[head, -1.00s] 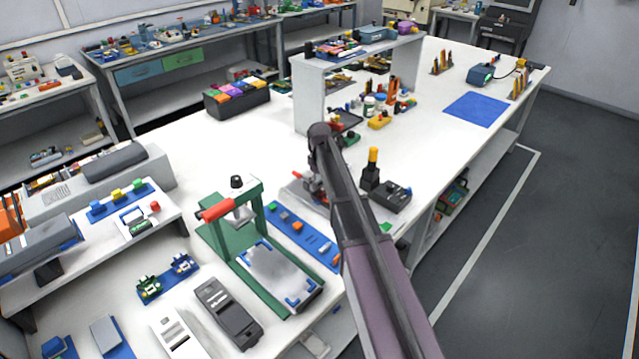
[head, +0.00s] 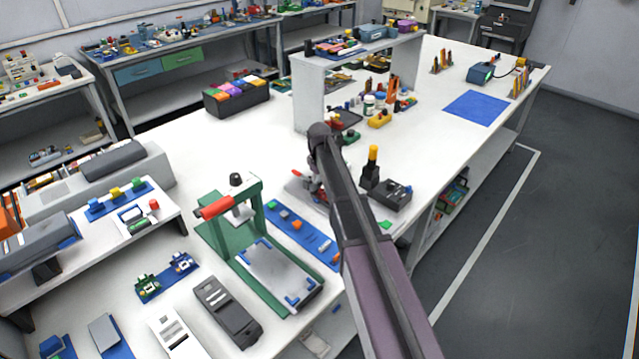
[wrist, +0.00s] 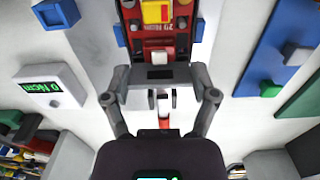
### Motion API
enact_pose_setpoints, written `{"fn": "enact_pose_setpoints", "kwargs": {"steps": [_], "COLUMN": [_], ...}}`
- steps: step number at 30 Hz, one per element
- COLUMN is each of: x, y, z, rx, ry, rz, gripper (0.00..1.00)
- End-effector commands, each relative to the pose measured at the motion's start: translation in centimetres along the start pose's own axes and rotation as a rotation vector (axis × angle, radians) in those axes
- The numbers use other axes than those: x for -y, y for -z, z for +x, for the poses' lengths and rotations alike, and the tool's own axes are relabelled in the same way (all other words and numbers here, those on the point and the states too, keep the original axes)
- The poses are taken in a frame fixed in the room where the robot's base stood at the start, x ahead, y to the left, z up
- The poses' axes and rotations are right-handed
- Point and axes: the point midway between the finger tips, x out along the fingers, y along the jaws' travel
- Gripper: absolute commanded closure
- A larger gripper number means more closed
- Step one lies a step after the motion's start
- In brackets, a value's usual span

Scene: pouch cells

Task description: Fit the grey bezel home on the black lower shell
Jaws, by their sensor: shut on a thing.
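My gripper shows in the wrist view (wrist: 162,92), its two grey fingers closing in from left and right. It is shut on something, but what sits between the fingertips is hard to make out. A red device (wrist: 182,45) with yellow and white parts lies just beyond the fingers; I cannot tell whether they touch it. In the head view my arm hides most of the gripper. A dark case part (head: 226,312), perhaps the black lower shell, lies at the front of the bench. A light grey case part (head: 173,334) lies to its left. I cannot identify the bezel for certain.
A green press (head: 262,205) with a red handle stands left of my arm. A blue strip (head: 290,230) with small parts lies between them. A dark box (head: 392,197) is right of my arm.

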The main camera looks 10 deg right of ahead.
Motion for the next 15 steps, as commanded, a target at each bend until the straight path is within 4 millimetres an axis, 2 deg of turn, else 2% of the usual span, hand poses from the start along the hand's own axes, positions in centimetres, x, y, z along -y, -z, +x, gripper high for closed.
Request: {"fn": "enact_pose_setpoints", "kwargs": {"steps": [15], "x": [0.0], "y": [0.0], "z": [1.01], "rx": [0.0], "ry": [0.0], "rz": [0.0], "gripper": [0.43]}}
